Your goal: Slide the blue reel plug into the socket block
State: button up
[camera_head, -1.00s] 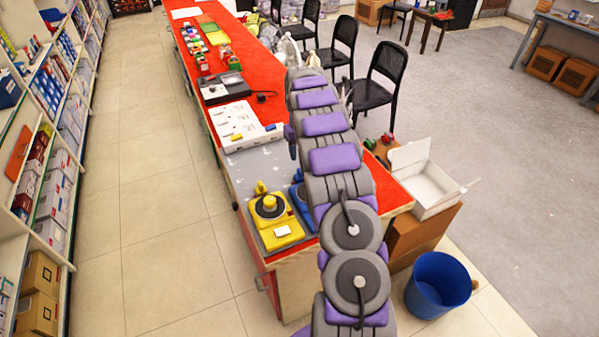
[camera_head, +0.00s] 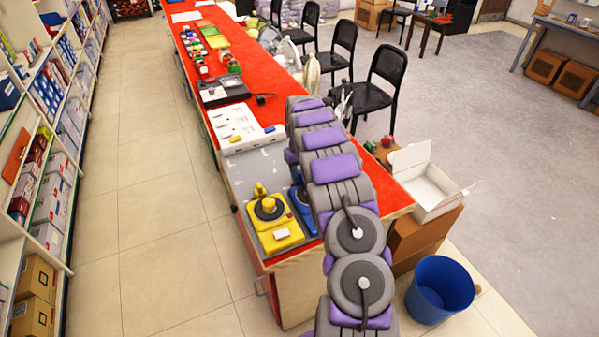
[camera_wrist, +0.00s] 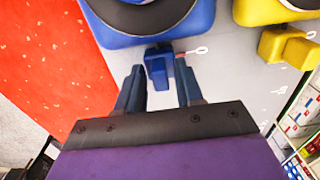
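The blue reel (camera_head: 302,199) stands on the grey board at the near end of the red counter, mostly hidden behind my arm. In the wrist view the blue reel (camera_wrist: 150,22) is at the top, with its blue plug (camera_wrist: 158,66) sticking out toward me. My gripper (camera_wrist: 160,80) is open, one finger on each side of the plug, with visible gaps. I cannot tell its exact height over the plug. The white socket block (camera_head: 236,118) lies farther along the counter, with a yellow piece (camera_head: 236,137) and a blue piece (camera_head: 269,129) at its near edge.
A yellow reel (camera_head: 268,212) with a yellow plug (camera_head: 261,188) is left of the blue one; its plug also shows in the wrist view (camera_wrist: 288,46). A black device (camera_head: 223,90) lies beyond the socket block. A white open box (camera_head: 427,180) and blue bucket (camera_head: 440,288) are at right.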

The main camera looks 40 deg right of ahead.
grip_shut()
dwell(0.4)
